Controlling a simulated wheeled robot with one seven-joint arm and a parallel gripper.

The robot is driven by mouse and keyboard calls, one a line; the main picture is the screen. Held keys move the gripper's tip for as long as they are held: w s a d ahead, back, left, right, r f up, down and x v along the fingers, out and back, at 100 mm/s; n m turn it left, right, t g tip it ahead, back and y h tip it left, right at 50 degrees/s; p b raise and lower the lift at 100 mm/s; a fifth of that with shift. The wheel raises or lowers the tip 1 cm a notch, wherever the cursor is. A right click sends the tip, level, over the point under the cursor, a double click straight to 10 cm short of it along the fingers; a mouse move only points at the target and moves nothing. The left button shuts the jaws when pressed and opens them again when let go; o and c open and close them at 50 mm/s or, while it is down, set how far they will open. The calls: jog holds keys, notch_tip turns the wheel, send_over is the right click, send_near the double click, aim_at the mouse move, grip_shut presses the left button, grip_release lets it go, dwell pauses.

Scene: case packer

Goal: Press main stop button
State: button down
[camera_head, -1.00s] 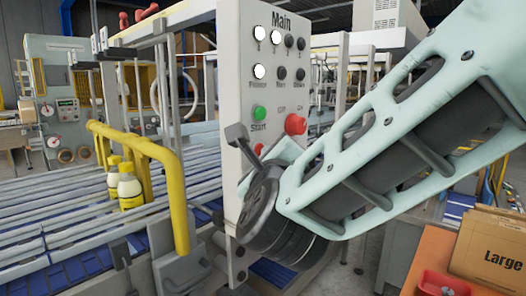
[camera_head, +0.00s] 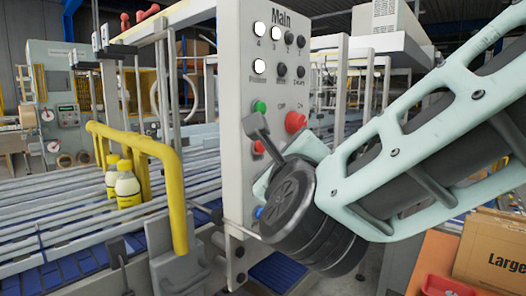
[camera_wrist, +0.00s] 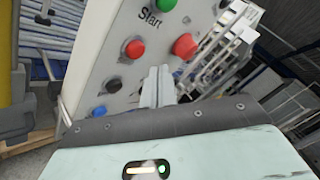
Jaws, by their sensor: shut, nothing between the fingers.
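The Main control panel (camera_head: 238,60) stands upright at the picture's centre in the head view. It bears a green Start button (camera_head: 259,107), a large protruding red button (camera_head: 295,121) to its right and a smaller red button (camera_head: 258,147) below. In the wrist view the smaller red button (camera_wrist: 134,48) is left of my fingertips and the large red button (camera_wrist: 185,45) is up and right. No stop label is readable. My gripper (camera_wrist: 158,70) is shut and empty, its fingertips near the panel below and between both red buttons. Contact cannot be told.
A black button (camera_wrist: 113,85) and a blue button (camera_wrist: 99,111) sit lower on the panel. A yellow rail (camera_head: 175,185) and a conveyor with yellow bottles (camera_head: 127,188) are left. A cardboard box (camera_head: 490,245) stands at lower right.

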jog(key=s+d+b, duration=0.1)
jog(key=s+d, duration=0.1)
jog(key=shift+s+d, duration=0.1)
jog(key=shift+d, duration=0.25)
dwell(0.4)
jog(key=s+a+f+n+g+y, duration=0.1)
jog(key=s+f+n+g+y, duration=0.3)
jog(key=f+n, duration=0.5)
jog(key=s+a+f+n+g+y, duration=0.1)
jog(key=s+a+f+n+g, duration=0.1)
jog(key=s+f+n+g, duration=0.65)
jog(key=s+d+f+n+g+h, duration=0.3)
jog(key=s+d+f+n, duration=0.1)
jog(key=d+n, duration=0.3)
jog(key=s+d+f+n+g+h, duration=0.3)
jog(key=s+d+f+n, duration=0.1)
jog(key=d+n, duration=0.3)
jog(key=shift+s+f+n, duration=0.25)
jog(key=shift+s+n, duration=0.3)
jog(key=shift+s, duration=0.15)
